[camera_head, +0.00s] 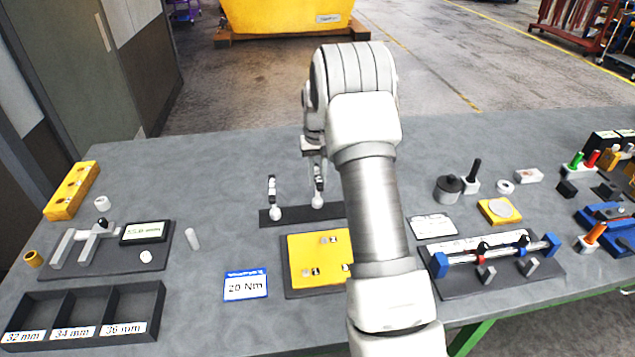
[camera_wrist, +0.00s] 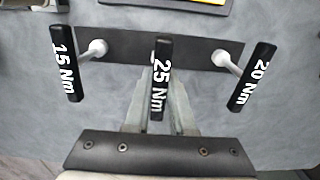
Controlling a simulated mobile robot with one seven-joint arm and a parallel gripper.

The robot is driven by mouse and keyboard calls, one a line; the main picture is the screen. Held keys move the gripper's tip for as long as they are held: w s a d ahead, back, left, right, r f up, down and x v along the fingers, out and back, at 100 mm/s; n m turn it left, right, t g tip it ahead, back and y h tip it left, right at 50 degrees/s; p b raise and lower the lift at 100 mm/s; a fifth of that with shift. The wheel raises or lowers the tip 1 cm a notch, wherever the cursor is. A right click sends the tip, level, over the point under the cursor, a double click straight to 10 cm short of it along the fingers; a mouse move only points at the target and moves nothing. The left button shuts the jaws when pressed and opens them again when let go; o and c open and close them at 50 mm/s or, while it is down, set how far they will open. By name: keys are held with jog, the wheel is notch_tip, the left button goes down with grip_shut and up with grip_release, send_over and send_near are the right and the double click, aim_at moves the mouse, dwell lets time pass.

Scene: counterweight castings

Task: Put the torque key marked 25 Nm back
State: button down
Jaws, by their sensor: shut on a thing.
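The torque key marked 25 Nm (camera_wrist: 160,85) has a black handle with white lettering. In the wrist view my gripper (camera_wrist: 160,95) is shut on it, one finger on each side. It is over the middle of the dark rack strip (camera_wrist: 125,47), between the 15 Nm key (camera_wrist: 66,65) and the 20 Nm key (camera_wrist: 252,78). In the head view the held key (camera_head: 318,187) looks upright at the rack (camera_head: 294,214); I cannot tell whether its lower end is seated. The 20 Nm key (camera_head: 272,190) stands to its left. My arm hides the 15 Nm key there.
A blue-edged card reading 20 Nm (camera_head: 246,286) and a yellow plate (camera_head: 305,248) on a dark base lie nearer than the rack. A three-bin tray (camera_head: 125,300) is at the left. Fixtures and blocks crowd the right side. The table behind the rack is clear.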

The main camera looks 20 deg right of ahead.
jog(key=shift+f, duration=1)
jog(key=c, duration=1.2)
grip_release()
jog(key=shift+f, duration=0.2)
jog(key=o, duration=0.4)
jog(key=shift+o, duration=0.2)
